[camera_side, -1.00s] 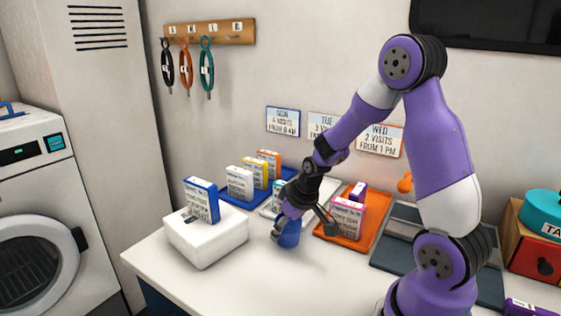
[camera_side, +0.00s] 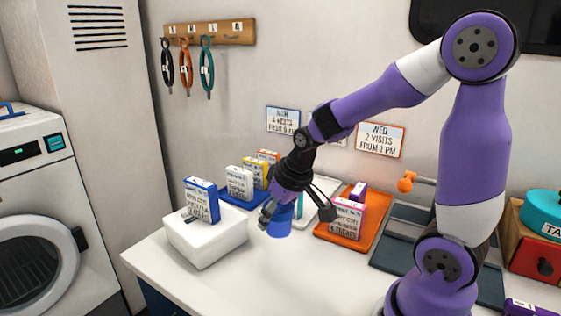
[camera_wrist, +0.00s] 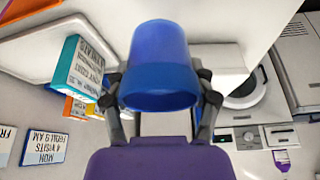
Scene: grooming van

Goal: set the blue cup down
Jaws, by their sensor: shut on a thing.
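The blue cup (camera_side: 279,226) is held in my gripper (camera_side: 283,207) over the white counter (camera_side: 300,268), between the white block and the orange tray. In the wrist view the cup (camera_wrist: 160,60) fills the space between my two fingers (camera_wrist: 160,97), which grip it from both sides. My gripper is shut on the cup. The cup's upper part is partly hidden by the fingers in the side view. Whether its base is clear of the counter is hard to tell, but it sits higher in the picture than before.
A white block (camera_side: 215,243) with a blue-topped box (camera_side: 201,200) stands left of the cup. An orange tray (camera_side: 343,237) with boxes is on the right. A blue tray (camera_side: 240,197) and a white tray (camera_side: 322,190) lie behind. The counter in front is clear.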

